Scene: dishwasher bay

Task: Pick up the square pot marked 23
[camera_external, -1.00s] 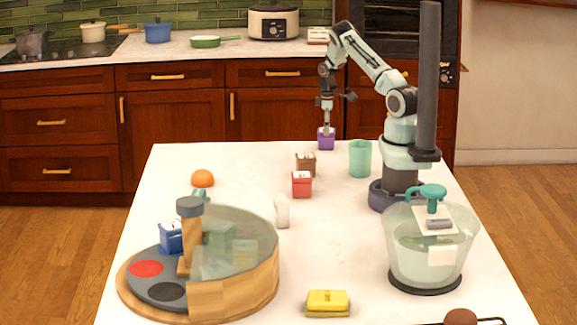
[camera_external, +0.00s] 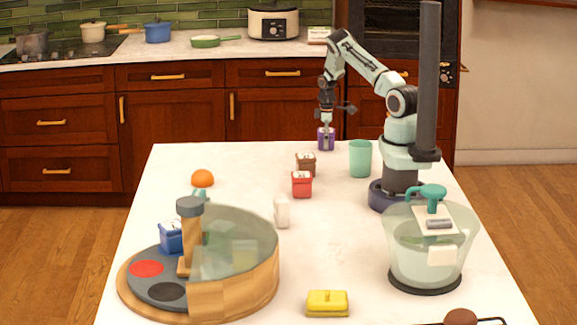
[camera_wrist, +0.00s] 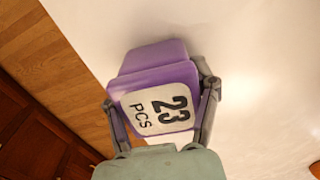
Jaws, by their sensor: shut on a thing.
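The purple square pot (camera_external: 326,140) is at the far end of the white table. In the wrist view the pot (camera_wrist: 155,60) shows a white label reading "23 PCS". My gripper (camera_external: 326,128) points down at it from above, and its fingers (camera_wrist: 160,102) are shut on two opposite sides of the pot. In the outside view the pot is at the table's far edge; I cannot tell whether it touches the table or is slightly above it.
A brown pot (camera_external: 305,165) and a red pot (camera_external: 302,185) stand nearer on the table (camera_external: 350,245). A green cup (camera_external: 360,158) stands to the right of the purple pot. A round wooden turntable (camera_external: 235,290) with a clear cover is at front left.

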